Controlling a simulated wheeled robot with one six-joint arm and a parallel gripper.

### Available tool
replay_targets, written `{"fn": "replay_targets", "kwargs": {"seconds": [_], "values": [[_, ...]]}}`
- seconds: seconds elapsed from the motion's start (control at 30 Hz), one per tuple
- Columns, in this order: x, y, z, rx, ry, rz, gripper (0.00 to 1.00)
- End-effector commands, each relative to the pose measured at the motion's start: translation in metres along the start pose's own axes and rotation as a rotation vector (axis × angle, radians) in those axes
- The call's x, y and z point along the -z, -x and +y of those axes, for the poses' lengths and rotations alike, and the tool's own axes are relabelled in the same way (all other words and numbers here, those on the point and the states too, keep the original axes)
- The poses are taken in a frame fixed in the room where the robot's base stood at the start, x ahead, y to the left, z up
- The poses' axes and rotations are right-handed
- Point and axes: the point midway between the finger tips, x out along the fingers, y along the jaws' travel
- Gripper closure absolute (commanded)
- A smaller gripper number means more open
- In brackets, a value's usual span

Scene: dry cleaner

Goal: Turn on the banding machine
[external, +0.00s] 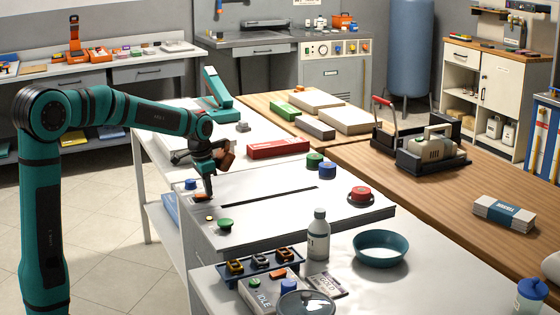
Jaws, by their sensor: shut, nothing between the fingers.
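The low grey-white machine with a long dark slot (270,197) in its flat top, which looks like the banding machine (300,220), stands mid-picture. At its left front corner are a green button (225,224) and a small yellowish round part (209,217). A blue knob (190,184) sits behind them, and a red mushroom button (360,194) is at its right. My gripper (202,198) is shut and empty, pointing down at the left edge by a small orange part, behind the green button. I cannot tell whether it touches. No lit indicator is clear on the machine.
A control box marked IDLE (264,293), a tray of small clips (262,265), a bottle (318,236) and a teal bowl (380,248) stand in front. Green (314,160) and blue (328,170) round pieces and a red box (278,148) lie behind. The slot area is clear.

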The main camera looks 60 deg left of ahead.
Motion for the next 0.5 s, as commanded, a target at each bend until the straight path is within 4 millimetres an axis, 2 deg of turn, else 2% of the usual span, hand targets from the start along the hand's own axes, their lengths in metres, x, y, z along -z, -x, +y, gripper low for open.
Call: {"fn": "replay_targets", "kwargs": {"seconds": [0.5], "values": [[-0.01,0.0063,0.0001,0.001,0.0,0.002,1.0]]}}
